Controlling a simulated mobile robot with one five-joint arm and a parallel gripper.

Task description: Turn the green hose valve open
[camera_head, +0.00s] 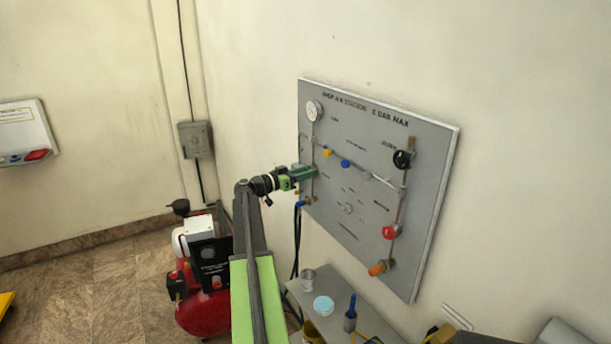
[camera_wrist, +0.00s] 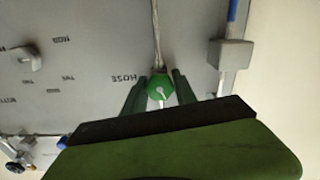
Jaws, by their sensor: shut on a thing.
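The green hose valve (camera_wrist: 161,90) is a round green knob with a pale pointer mark, on a thin pipe by the word HOSE in the wrist view. My gripper (camera_head: 306,171) reaches the left side of the grey panel (camera_head: 432,215) in the head view. Its two dark green fingers (camera_wrist: 158,84) stand on either side of the knob in the wrist view, shut on it. In the head view the gripper largely hides the knob. The pointer's exact angle is hard to read.
The panel also carries a gauge (camera_head: 314,110), a yellow valve (camera_head: 328,153), a blue valve (camera_head: 346,163), a black knob (camera_head: 402,159) and a red knob (camera_head: 391,232). A red compressor (camera_head: 203,312) stands on the floor. A low bench below holds a cup (camera_head: 308,276) and a pale blue disc (camera_head: 323,306).

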